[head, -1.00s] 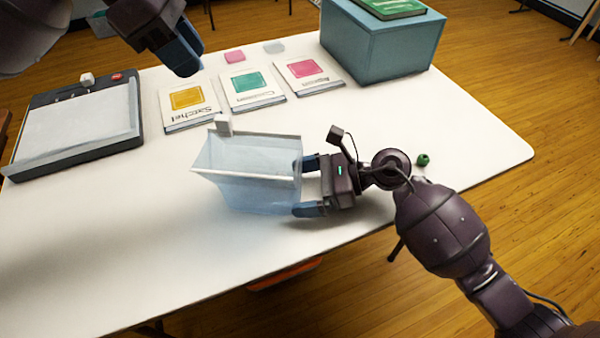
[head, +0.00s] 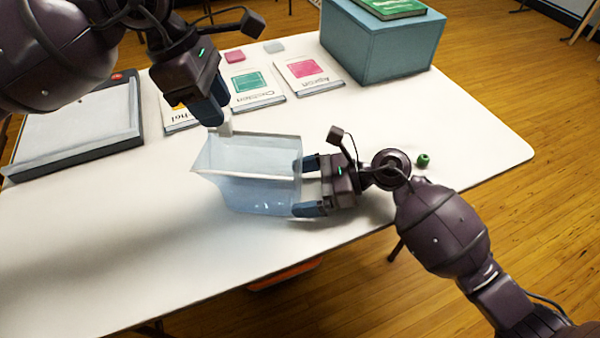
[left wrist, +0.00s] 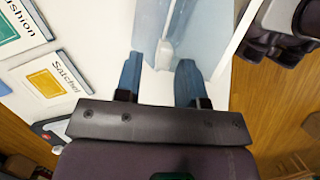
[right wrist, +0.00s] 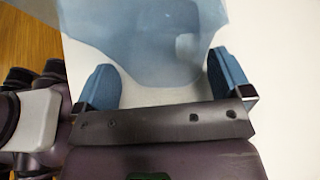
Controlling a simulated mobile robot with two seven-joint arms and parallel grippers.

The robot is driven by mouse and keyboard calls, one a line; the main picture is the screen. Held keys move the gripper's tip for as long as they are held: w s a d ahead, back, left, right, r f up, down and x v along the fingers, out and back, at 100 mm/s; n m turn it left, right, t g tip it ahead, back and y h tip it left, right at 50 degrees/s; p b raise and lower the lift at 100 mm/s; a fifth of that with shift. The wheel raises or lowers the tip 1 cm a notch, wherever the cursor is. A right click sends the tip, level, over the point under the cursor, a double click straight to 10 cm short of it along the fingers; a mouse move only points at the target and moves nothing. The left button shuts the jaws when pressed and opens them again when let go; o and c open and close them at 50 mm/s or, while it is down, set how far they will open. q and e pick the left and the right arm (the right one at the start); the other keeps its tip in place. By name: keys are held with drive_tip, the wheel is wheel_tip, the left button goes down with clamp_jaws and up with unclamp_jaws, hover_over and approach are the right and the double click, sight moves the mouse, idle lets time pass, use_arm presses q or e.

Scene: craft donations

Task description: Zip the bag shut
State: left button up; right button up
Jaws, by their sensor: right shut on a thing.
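The clear bluish bag (head: 255,185) stands on the white table with its mouth open at the top. Its white zip slider (head: 225,128) sits at the far left corner of the mouth. My left gripper (head: 214,116) is above and beside the slider, fingers pointing down. In the left wrist view its fingers (left wrist: 160,62) are apart, with the slider (left wrist: 164,52) between or just beyond them; contact cannot be told. My right gripper (head: 303,187) is shut on the bag's right side, its fingers on either side of it. The bag also shows in the right wrist view (right wrist: 140,40).
Pattern packets (head: 258,89) lie behind the bag, partly hidden by my left arm. A grey board (head: 75,128) lies at left. A teal box (head: 385,45) with a green book (head: 390,8) stands at the back right. A small green object (head: 423,160) lies right. The front table is clear.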

sight(291, 136)
use_arm(q)
drive_tip(key=shift+d+f, duration=0.1)
drive_tip(key=shift+f, duration=0.25)
drive_tip(key=shift+s+f, duration=0.15)
drive_tip(key=shift+s, duration=0.1)
idle(0.7)
drive_tip(key=c, duration=0.6)
drive_tip(key=shift+d, duration=0.1)
drive_tip(key=shift+c, duration=0.2)
drive_tip(key=shift+s+d+f, duration=0.1)
drive_tip(key=shift+d, duration=2.25)
drive_tip(key=shift+s+d, duration=0.1)
drive_tip(key=shift+d, duration=2.25)
drive_tip(key=o, duration=0.8)
drive_tip(key=shift+c, duration=0.8)
